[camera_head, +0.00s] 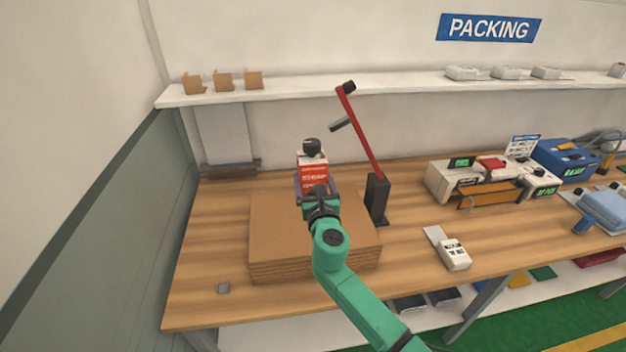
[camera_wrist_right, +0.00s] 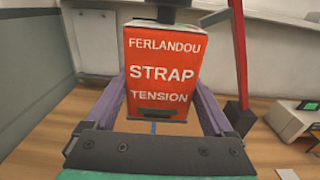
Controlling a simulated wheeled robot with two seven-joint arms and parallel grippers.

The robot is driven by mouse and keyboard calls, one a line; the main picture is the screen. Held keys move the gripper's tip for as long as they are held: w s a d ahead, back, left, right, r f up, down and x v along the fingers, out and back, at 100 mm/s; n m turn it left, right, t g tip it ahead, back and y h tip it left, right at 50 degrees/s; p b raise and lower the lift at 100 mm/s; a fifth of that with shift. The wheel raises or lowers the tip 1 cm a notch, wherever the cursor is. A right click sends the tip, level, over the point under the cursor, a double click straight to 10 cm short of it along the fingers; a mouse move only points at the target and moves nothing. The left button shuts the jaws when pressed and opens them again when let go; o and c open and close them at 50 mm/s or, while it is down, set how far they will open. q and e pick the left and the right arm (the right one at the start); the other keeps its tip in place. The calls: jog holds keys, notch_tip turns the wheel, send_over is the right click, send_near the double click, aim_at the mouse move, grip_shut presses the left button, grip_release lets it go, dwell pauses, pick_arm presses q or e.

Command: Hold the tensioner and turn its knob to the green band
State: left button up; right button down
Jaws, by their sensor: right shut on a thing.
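The tensioner (camera_head: 312,173) is a red-orange box with a light top edge. It stands upright over the cardboard stack, and I cannot tell whether it touches it. Its black knob (camera_head: 312,147) sits on top. In the right wrist view the box (camera_wrist_right: 160,75) reads "FERLANDOU STRAP TENSION", with the knob cut off by the upper edge. My right gripper (camera_head: 317,190) is shut on the box, one purple finger on each side. I see no green band in either view. My left gripper is not in view.
A flat cardboard stack (camera_head: 275,235) lies on the wooden bench (camera_head: 210,260). A red lever on a black post (camera_head: 377,200) leans close to the right of the tensioner. A handheld device (camera_head: 453,254) and machines with green displays (camera_head: 455,181) stand further right. The bench's left front is mostly clear.

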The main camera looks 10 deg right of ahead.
jog(key=shift+f+b, duration=1.1)
jog(key=shift+f, duration=0.05)
jog(key=shift+f+b, duration=0.35)
jog(key=shift+f+b, duration=6.6)
jog(key=shift+f, duration=0.75)
jog(key=shift+r, duration=0.1)
